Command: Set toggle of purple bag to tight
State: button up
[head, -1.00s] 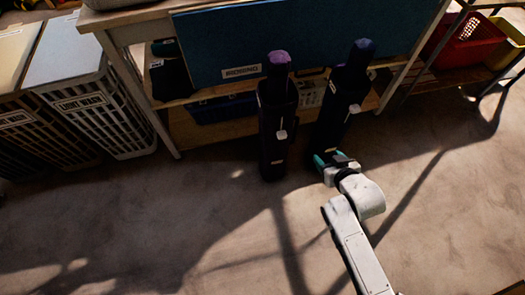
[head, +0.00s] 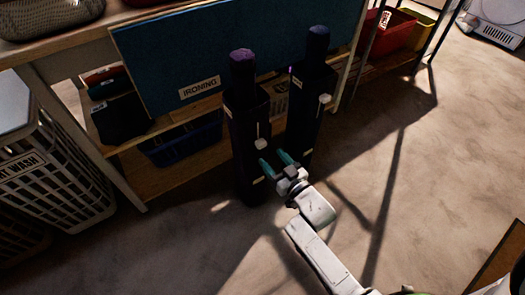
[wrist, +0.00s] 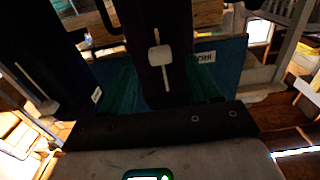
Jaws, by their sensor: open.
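Two tall dark bags stand side by side. The left one, with the purple top, is the purple bag (head: 247,105); the right bag (head: 305,105) has a darker bluish top. A pale toggle (head: 261,143) sits on a light upright cord on the purple bag's front, with cord showing above it. In the wrist view, which looks upside down, this toggle (wrist: 160,56) is partway along its cord. My gripper (head: 275,161) is open and empty, its teal fingers just below and right of the toggle in the head view. In the wrist view the fingers flank the bag's front.
A blue ironing board (head: 150,65) leans on the shelf (head: 150,185) behind. A white laundry basket (head: 60,165) stands left. The floor (head: 410,175) at right is clear.

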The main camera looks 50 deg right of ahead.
aim_at(263, 148)
jog(key=b+x, duration=0.1)
jog(key=x, duration=0.5)
jog(key=shift+s, duration=0.1)
grip_shut()
dwell(0.5)
